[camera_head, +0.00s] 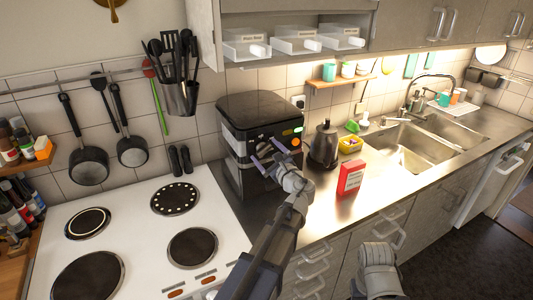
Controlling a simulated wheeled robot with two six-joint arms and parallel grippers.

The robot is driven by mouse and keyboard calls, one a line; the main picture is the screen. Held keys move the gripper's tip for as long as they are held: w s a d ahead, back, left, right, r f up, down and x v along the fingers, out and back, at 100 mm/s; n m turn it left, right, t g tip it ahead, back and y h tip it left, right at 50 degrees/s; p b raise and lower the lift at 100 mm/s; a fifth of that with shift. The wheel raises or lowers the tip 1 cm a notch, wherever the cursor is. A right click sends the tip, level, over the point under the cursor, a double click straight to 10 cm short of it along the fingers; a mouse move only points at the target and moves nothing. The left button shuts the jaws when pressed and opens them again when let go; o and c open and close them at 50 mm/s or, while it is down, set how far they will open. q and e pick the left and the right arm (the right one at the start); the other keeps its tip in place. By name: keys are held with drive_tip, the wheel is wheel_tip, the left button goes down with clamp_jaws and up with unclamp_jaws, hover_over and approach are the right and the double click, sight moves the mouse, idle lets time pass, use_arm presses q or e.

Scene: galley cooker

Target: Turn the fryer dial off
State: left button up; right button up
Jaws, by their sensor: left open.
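The fryer (258,108) is a black, boxy appliance with a silver front, standing on the counter right of the cooker. Several small marks sit beside these, and I cannot tell the dial's setting. My left gripper (268,153) is open in front of the fryer's face, its two fingers spread left of and below the orange spot. I cannot tell whether a finger touches the panel. Part of my right arm shows at the bottom, but its gripper does not.
A dark kettle (324,146) and a red box (351,177) stand close to the right of the fryer. The white cooker (132,215) lies to the left. A shelf with clear bins (297,41) hangs above. A sink (405,146) is further right.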

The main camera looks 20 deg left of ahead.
use_arm(q)
drive_tip(key=shift+c, duration=0.2)
drive_tip(key=c, duration=1.3)
drive_tip(key=n, duration=1.2)
idle(0.5)
drive_tip(key=o, duration=1.3)
drive_tip(key=shift+o, duration=0.2)
drive_tip(key=shift+s, duration=0.1)
